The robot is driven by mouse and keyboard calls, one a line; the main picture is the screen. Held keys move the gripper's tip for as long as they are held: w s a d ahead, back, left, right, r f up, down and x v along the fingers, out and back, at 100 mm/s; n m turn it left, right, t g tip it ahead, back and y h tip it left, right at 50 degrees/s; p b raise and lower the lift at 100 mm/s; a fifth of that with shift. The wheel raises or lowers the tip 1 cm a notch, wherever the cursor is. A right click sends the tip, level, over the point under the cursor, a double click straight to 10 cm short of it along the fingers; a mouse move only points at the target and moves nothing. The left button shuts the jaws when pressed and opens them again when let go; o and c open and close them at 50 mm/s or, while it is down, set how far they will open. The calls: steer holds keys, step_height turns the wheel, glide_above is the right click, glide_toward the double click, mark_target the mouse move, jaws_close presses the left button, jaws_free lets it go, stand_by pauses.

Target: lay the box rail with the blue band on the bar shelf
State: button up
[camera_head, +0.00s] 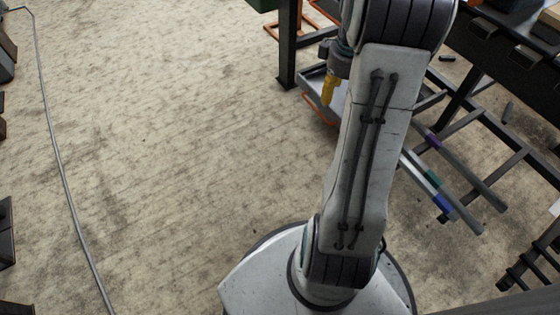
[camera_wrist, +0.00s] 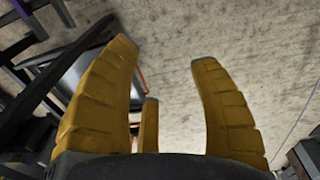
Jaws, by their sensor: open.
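The rail with the blue band (camera_head: 443,204) lies low at the right of the head view, beside a rail with a green band (camera_head: 432,178). The two are so close that I cannot clearly part them. A darker rail with a purple band (camera_head: 432,141) lies just behind. Dark bars (camera_head: 509,163) run across under or beside the rails; I cannot tell if these are the bar shelf. My gripper (camera_head: 328,90) hangs left of the rails, well apart from them. In the wrist view its yellow fingers (camera_wrist: 165,55) are spread, with nothing between them.
A grey tray (camera_head: 313,84) with an orange edge sits behind my gripper. A dark bench (camera_head: 500,42) stands at the upper right, a dark post (camera_head: 288,50) at the top. A cable (camera_head: 57,150) crosses the floor at left. The floor (camera_head: 170,130) in the middle left is clear.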

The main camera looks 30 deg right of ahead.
steer(key=s+a+r, duration=0.2)
steer(key=a, duration=0.5)
steer(key=s+a+r, duration=0.1)
steer(key=a+r, duration=0.2)
steer(key=a, duration=0.5)
steer(key=s+a+t, duration=0.1)
steer(key=s+a, duration=0.8)
steer(key=a, duration=0.1)
steer(key=shift+s+f+t+y, duration=0.3)
steer(key=shift+s, duration=0.1)
steer(key=shift+d, duration=0.1)
steer(key=w+d+r+m+p, duration=0.1)
steer(key=w+d+r+p, duration=0.1)
steer(key=r+p, duration=0.8)
steer(key=w+d+r+m+p, duration=0.1)
steer(key=r+p, duration=0.8)
steer(key=r, duration=0.1)
steer(key=s+a+r+n+t+p, duration=0.1)
steer(key=s+a+r+p, duration=0.2)
steer(key=r+p, duration=1)
steer(key=shift+r+n, duration=0.4)
steer(key=shift+r, duration=0.05)
steer(key=shift+s, duration=0.1)
